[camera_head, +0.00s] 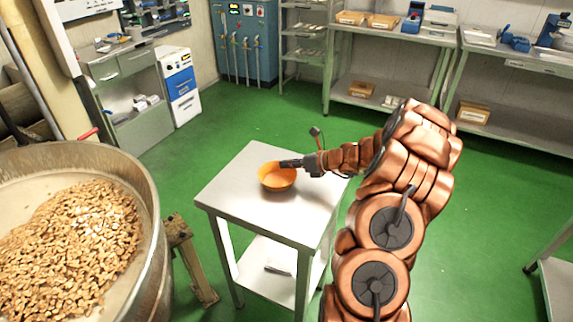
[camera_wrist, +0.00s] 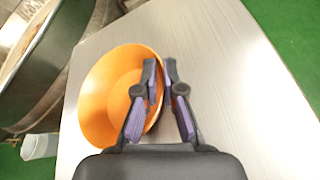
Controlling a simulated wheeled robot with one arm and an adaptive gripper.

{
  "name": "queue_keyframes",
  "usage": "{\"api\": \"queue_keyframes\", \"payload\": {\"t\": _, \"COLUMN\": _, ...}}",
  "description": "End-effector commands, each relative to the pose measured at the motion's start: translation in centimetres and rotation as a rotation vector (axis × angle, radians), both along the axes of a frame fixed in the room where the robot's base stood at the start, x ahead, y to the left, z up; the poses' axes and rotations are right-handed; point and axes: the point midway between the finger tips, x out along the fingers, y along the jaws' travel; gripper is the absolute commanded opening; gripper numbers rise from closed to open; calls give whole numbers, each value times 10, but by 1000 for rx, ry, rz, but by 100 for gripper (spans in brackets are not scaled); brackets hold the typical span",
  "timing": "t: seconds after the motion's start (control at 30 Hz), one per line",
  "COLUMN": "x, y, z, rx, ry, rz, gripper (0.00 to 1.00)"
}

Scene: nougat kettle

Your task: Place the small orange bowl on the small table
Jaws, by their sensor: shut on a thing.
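My gripper (camera_head: 289,163) reaches in from the right and is shut on the bowl's rim. In the wrist view the bowl (camera_wrist: 100,95) lies to the left, with one finger of my gripper (camera_wrist: 161,80) inside it and the other outside its right wall. The rim between the fingertips is partly hidden.
A large metal kettle (camera_head: 150,215) full of nuts (camera_head: 65,240) stands left of the small table. The table's lower shelf (camera_head: 262,262) holds a small dark item. Workbenches with boxes line the back wall. Green floor (camera_head: 290,115) is clear behind the table.

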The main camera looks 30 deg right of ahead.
Motion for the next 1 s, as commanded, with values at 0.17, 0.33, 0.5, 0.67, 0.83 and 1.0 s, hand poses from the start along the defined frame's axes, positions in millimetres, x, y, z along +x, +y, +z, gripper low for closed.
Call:
{"api": "queue_keyframes", "payload": {"t": 0.17, "x": 0, "y": 0, "z": -1, "rx": 0, "ry": -1, "rz": 0, "gripper": 0}}
{"api": "queue_keyframes", "payload": {"t": 0.33, "x": 0, "y": 0, "z": -3, "rx": 0, "ry": -1, "rz": 0, "gripper": 0}}
{"api": "queue_keyframes", "payload": {"t": 0.5, "x": 0, "y": 0, "z": -3, "rx": 0, "ry": -1, "rz": 0, "gripper": 20}}
{"api": "queue_keyframes", "payload": {"t": 0.67, "x": 0, "y": 0, "z": -3, "rx": 0, "ry": -1, "rz": 0, "gripper": 32}}
{"api": "queue_keyframes", "payload": {"t": 0.83, "x": 0, "y": 0, "z": -3, "rx": 0, "ry": -1, "rz": 0, "gripper": 32}}
{"api": "queue_keyframes", "payload": {"t": 1.0, "x": 0, "y": 0, "z": -1, "rx": -2, "ry": -1, "rz": 0, "gripper": 32}}
